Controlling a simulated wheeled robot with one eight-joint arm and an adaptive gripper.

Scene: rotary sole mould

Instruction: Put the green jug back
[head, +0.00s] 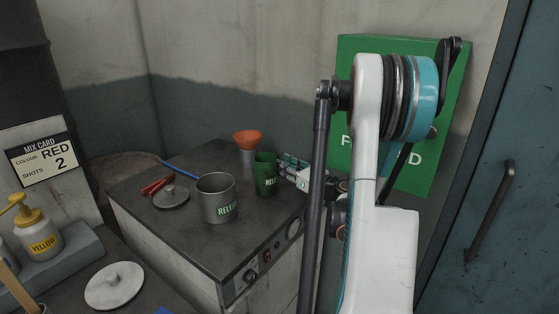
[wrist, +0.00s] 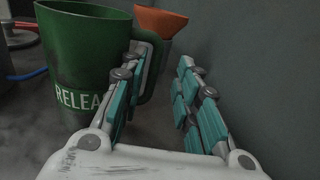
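The green jug (head: 264,176), lettered in white, stands upright on the dark bench top, right of the grey metal pot (head: 216,202). My gripper (head: 287,172) is just to its right, at the jug's level. In the wrist view the jug (wrist: 85,60) fills the left side, with its handle (wrist: 154,65) towards me. My gripper (wrist: 160,95) is open, its teal-padded fingers apart. The left finger overlaps the jug's wall and the near edge of the handle; I cannot tell whether it touches. Part of the handle shows in the gap between the fingers.
An orange funnel (head: 247,136) stands behind the jug. A grey lid (head: 171,197) and red-handled tool (head: 156,186) lie left of the pot. A yellow-labelled bottle (head: 42,238) and pale lid (head: 114,287) are at lower left. A green board (head: 350,90) is behind my arm.

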